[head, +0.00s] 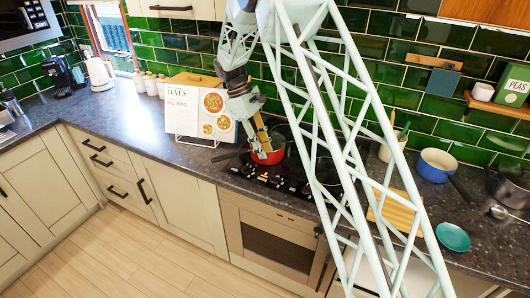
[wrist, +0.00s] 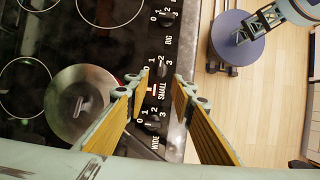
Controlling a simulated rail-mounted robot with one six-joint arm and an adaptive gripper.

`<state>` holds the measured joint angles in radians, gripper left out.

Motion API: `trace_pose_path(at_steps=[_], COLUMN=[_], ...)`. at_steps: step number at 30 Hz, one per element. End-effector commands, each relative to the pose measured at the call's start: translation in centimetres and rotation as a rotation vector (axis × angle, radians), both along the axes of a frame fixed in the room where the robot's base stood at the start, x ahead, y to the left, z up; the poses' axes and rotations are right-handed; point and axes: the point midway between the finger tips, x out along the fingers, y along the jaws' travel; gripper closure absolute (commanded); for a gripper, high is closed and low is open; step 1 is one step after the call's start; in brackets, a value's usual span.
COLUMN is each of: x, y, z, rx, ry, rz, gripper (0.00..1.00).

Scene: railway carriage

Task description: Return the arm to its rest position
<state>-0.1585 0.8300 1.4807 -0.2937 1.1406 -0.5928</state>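My gripper (head: 262,136) is at the end of the pale green lattice arm, low over the black hob in the head view. In the wrist view my gripper (wrist: 161,82) is open, its two yellow-padded fingers apart with nothing between them. The hob's knobs (wrist: 152,122) and their labels show below, in the gap. A small red light shows near the "SMALL" label. In the head view a red pot (head: 268,157) on the hob is right by the fingertips, partly hidden; I cannot tell if they touch.
A cookbook (head: 197,112) on a stand is left of the gripper. A blue pot (head: 436,164), a wooden board (head: 397,211) and a teal bowl (head: 453,237) are on the right counter. The floor (head: 133,262) in front is clear.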

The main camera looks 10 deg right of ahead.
Motion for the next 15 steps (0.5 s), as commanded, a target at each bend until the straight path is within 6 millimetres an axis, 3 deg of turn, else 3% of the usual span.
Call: trace_pose_path(at_steps=[15], x=[-0.33], y=[-0.12], z=[0.74], rx=[0.002], ry=[-0.009], rz=[-0.008], gripper=[0.77])
